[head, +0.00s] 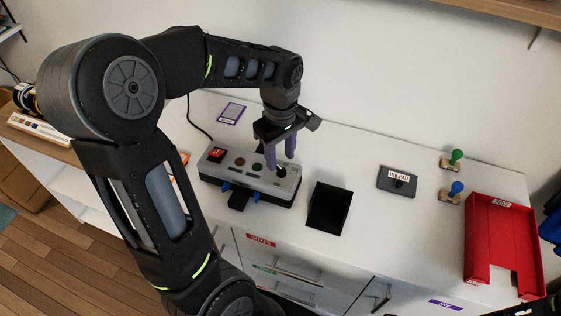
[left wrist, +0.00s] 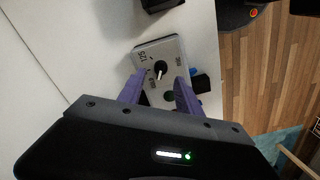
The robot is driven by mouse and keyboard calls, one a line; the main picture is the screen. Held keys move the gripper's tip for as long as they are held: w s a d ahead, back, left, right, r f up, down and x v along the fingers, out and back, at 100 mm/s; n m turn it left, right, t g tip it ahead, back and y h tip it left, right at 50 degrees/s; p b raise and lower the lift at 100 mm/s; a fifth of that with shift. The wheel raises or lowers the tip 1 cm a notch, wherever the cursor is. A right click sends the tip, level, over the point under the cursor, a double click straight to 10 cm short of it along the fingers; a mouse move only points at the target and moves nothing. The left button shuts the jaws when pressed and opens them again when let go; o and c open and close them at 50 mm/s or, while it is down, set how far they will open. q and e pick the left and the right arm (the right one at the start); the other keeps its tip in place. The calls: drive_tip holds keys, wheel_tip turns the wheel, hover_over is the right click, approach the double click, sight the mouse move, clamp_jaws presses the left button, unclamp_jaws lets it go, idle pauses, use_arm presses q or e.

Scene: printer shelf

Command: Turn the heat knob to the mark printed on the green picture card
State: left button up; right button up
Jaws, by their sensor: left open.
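The heat knob (left wrist: 160,69) is black with a white pointer line, on the grey top of a machine (head: 237,172). The knob also shows in the head view (head: 281,171), partly behind purple fingers. My left gripper (head: 280,162) points down over the knob. It also shows in the left wrist view (left wrist: 157,95), its fingers open and apart, one toward each side of the knob. Contact cannot be told. I see no card that is clearly green.
A purple-edged card (head: 231,113) lies behind the machine. A black open bin (head: 328,208) stands to its right. Further right are an ink pad (head: 397,181), green (head: 455,157) and blue (head: 455,190) stamps and a red tray (head: 484,254). The counter between them is clear.

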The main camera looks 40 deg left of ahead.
sight(280, 167)
use_arm(q)
drive_tip(key=shift+f, duration=1.7)
drive_tip(key=shift+c, duration=0.2)
clamp_jaws()
